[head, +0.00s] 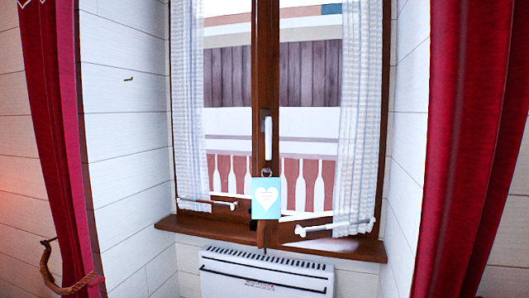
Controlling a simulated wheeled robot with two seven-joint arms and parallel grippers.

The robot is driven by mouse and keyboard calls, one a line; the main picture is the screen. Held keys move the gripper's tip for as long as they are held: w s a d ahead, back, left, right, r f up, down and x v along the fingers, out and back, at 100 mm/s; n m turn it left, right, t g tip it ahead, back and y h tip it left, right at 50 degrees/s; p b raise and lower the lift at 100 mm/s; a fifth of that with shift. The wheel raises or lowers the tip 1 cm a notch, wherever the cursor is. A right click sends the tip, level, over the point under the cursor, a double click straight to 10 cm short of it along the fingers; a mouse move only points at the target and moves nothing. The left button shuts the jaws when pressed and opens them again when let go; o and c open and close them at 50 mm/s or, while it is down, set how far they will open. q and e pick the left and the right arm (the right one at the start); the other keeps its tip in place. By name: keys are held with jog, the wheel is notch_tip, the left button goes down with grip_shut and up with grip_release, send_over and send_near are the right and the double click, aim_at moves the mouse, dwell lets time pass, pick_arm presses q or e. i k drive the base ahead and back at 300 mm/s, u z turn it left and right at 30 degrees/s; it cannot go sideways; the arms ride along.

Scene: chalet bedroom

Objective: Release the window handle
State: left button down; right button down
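The window handle (268,138) is a white upright lever on the brown wooden middle post of the window (261,60), near the centre of the head view. A light blue tag with a white heart (266,198) hangs below it on the same post. No gripper is in the head view, and nothing is seen touching the handle. Both window panes look shut.
Sheer white curtains (355,130) cover the outer part of each pane. Red drapes (470,140) hang at both sides. A wooden sill (190,228) juts out below the window, above a white radiator (265,275). The space before the handle looks clear.

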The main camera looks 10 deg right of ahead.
aim_at(267, 121)
jog(key=u, duration=0.55)
jog(key=i, duration=1.5)
jog(key=z, duration=0.9)
